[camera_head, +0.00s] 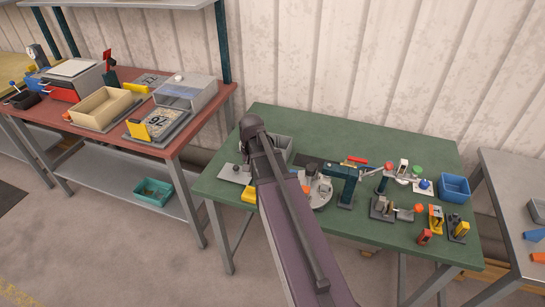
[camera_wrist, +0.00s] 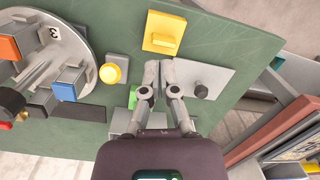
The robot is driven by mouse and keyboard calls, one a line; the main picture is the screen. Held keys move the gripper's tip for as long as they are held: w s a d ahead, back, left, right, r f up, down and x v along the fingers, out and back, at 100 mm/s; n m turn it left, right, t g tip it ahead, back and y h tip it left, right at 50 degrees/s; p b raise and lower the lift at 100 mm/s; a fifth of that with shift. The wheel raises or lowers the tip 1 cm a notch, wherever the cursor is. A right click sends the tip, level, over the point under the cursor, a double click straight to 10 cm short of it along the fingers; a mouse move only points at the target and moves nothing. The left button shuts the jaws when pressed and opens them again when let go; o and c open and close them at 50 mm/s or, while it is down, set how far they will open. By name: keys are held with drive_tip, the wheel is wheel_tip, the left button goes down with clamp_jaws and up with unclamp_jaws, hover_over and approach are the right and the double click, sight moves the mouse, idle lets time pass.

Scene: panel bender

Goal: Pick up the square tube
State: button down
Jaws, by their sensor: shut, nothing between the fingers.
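I cannot single out the square tube for certain in either view. My gripper shows in the wrist view (camera_wrist: 161,66) with its fingers together and nothing held between them. It hangs over the green table (camera_wrist: 225,40), between a yellow block (camera_wrist: 162,32) and a grey plate with a dark knob (camera_wrist: 212,72). A grey boxy part (camera_wrist: 124,121) and a small green piece (camera_wrist: 132,98) lie beside and partly behind the fingers. In the head view my arm hides the gripper and part of the table's left end.
A round grey disc (camera_wrist: 45,50) carries blocks with orange and blue faces; a yellow button (camera_wrist: 110,73) is beside it. A dark green press (camera_head: 347,185), several small fixtures and a blue bin (camera_head: 454,187) fill the right side. A red-topped bench (camera_head: 215,100) stands left.

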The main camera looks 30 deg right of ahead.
drive_tip(key=s+a+n, duration=0.3)
drive_tip(key=s+a, duration=0.1)
drive_tip(key=a, duration=0.2)
drive_tip(key=s+a+n+h, duration=0.1)
drive_tip(key=s+a+n, duration=0.2)
drive_tip(key=a, duration=0.4)
drive_tip(key=shift+s+a+t, duration=0.2)
drive_tip(key=shift+s+t, duration=0.1)
drive_tip(key=shift+s, duration=0.45)
